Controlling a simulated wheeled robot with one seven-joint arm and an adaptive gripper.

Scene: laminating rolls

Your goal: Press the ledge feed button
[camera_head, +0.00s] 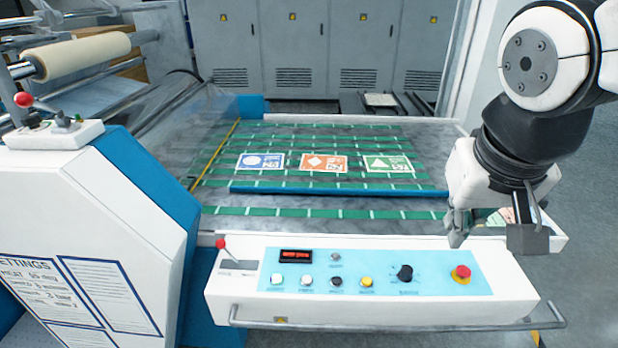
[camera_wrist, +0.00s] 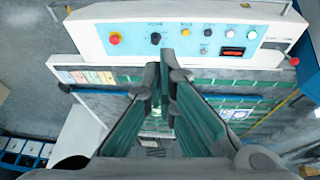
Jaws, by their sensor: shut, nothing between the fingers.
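The control ledge (camera_head: 220,284) runs across the front of the machine with a light blue panel. The panel bears a white button (camera_head: 277,280), a second white button (camera_head: 307,281), a black button (camera_head: 336,282), a yellow button (camera_head: 367,282) and a grey button (camera_head: 336,257) above them. Their labels are too small to read, so I cannot tell which is feed. My gripper (camera_head: 457,236) is shut and empty, above the right part of the ledge, apart from the buttons. In the wrist view, its closed fingers (camera_wrist: 161,82) point toward the panel, which appears inverted with the yellow button (camera_wrist: 186,33).
A black knob (camera_head: 405,272) and a red emergency stop (camera_head: 462,274) sit right of the buttons. A red display (camera_head: 296,256) and a red-tipped lever (camera_head: 222,243) are left. A handrail (camera_head: 400,326) runs along the front. Printed cards (camera_head: 324,163) lie on the bed behind.

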